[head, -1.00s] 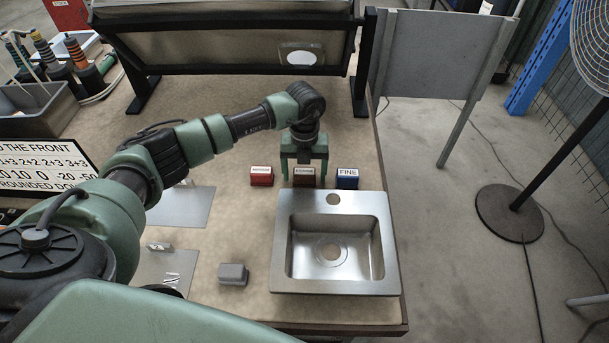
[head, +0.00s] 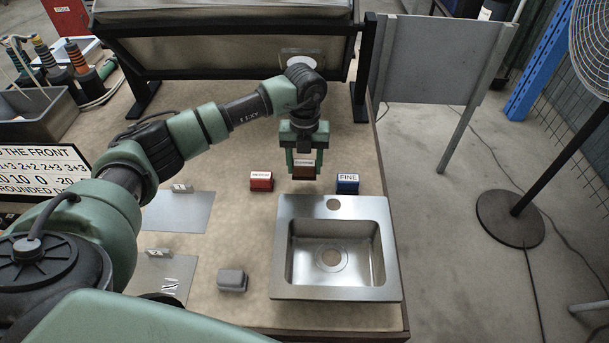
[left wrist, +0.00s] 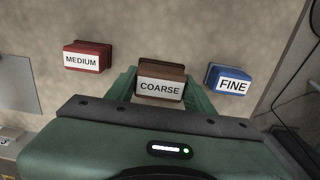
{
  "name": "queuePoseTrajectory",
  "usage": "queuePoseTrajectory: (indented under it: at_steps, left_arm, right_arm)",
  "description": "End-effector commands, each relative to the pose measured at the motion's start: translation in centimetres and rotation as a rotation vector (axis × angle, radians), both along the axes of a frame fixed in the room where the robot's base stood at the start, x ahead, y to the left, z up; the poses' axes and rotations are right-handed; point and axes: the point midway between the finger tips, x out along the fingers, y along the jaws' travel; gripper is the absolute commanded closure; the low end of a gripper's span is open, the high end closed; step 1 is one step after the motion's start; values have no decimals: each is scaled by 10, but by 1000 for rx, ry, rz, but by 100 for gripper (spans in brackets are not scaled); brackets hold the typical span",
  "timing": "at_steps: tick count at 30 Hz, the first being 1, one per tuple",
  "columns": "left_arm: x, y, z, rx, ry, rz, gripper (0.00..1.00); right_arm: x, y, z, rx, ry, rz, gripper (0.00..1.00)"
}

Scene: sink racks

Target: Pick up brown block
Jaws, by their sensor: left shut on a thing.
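The brown block (head: 304,170), with a white label reading COARSE, is between the fingers of my left gripper (head: 304,172). The gripper is shut on it and holds it above the table, behind the sink. In the left wrist view the brown block (left wrist: 161,82) sits between the two green fingers, its label facing the camera. A red block (head: 261,181) labelled MEDIUM is to its left and a blue block (head: 347,184) labelled FINE to its right, both on the table. My right gripper is not in view.
A metal sink (head: 284,240) is set in front of the blocks. A grey block (head: 232,280) lies left of the sink, near flat grey plates (head: 186,212). A dark-framed panel (head: 230,52) stands at the back. Bare table lies left of the red block.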

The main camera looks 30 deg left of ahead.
Motion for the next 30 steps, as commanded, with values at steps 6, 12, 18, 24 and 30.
queuePoseTrajectory:
  at_steps: [6,12,18,24,30]
  left_arm:
    - [1,0,66,-1,-7,-1,90]
    - [1,0,115,-1,-5,0,90]
    - [0,-1,142,-1,-2,-1,90]
    - [0,0,149,-1,0,-1,90]
    - [0,0,149,-1,0,-1,90]
  right_arm:
    - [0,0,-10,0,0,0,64]
    - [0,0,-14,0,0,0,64]
    - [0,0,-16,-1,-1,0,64]
    - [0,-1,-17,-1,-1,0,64]
    - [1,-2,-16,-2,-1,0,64]
